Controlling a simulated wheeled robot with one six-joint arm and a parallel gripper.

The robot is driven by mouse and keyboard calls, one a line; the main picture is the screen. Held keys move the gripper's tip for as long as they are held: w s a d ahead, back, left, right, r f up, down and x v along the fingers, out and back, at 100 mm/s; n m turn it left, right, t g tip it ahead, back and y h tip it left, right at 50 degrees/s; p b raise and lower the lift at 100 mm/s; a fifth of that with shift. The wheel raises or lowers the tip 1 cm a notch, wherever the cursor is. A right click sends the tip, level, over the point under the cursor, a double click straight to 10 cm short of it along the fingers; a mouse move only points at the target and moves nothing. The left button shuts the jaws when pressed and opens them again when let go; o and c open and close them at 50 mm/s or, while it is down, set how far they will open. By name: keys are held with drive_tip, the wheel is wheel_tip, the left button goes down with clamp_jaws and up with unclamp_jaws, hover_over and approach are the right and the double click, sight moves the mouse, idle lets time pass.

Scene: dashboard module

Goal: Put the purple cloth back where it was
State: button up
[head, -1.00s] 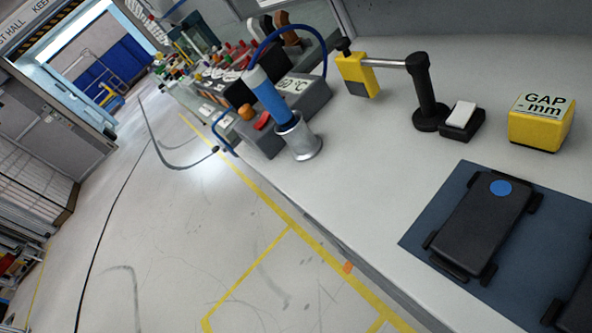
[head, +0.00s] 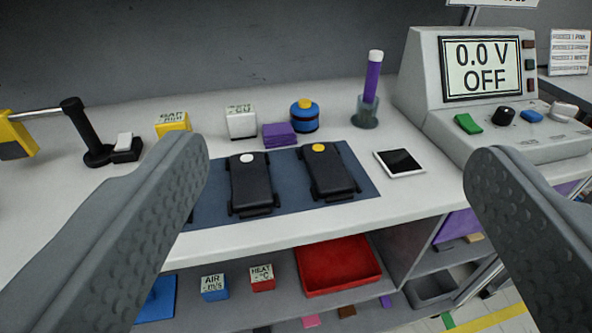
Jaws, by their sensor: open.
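A small folded purple stack (head: 280,134), which looks like the cloth, lies on the bench behind the blue mat. It sits between a white display box (head: 241,124) and a blue round container with a yellow top (head: 304,118). My gripper (head: 338,162) is open and empty. Its two grey fingers stand wide apart in the near foreground, with the stack beyond them. A larger purple piece (head: 457,226) shows on the lower right, under the bench top; I cannot tell whether it is cloth.
Two black modules (head: 251,184) (head: 330,172) lie on the blue mat (head: 290,206). A purple-handled tool (head: 372,78) stands in a cup. A large voltage unit (head: 486,75) is at right, a white-framed tablet (head: 400,162) before it. A red tray (head: 338,266) is on the shelf below.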

drive_tip(key=w+a+n+g, duration=0.15)
drive_tip(key=w+g, duration=0.45)
drive_tip(key=w, duration=0.9)
drive_tip(key=n+g+y, duration=0.1)
drive_tip(key=n+g, duration=0.1)
drive_tip(key=g, duration=0.5)
approach(280, 131)
drive_tip(key=f, duration=0.2)
drive_tip(key=w+f, duration=0.1)
drive_tip(key=shift+d+f, duration=0.2)
drive_tip(key=shift+d, duration=0.1)
drive_tip(key=shift+a+x, duration=0.2)
drive_tip(key=shift+x, duration=1.15)
drive_tip(key=shift+a+x, duration=0.25)
drive_tip(key=shift+x, duration=1.1)
drive_tip(key=shift+c, duration=0.2)
drive_tip(key=c, duration=1.1)
drive_tip(key=shift+r, duration=0.1)
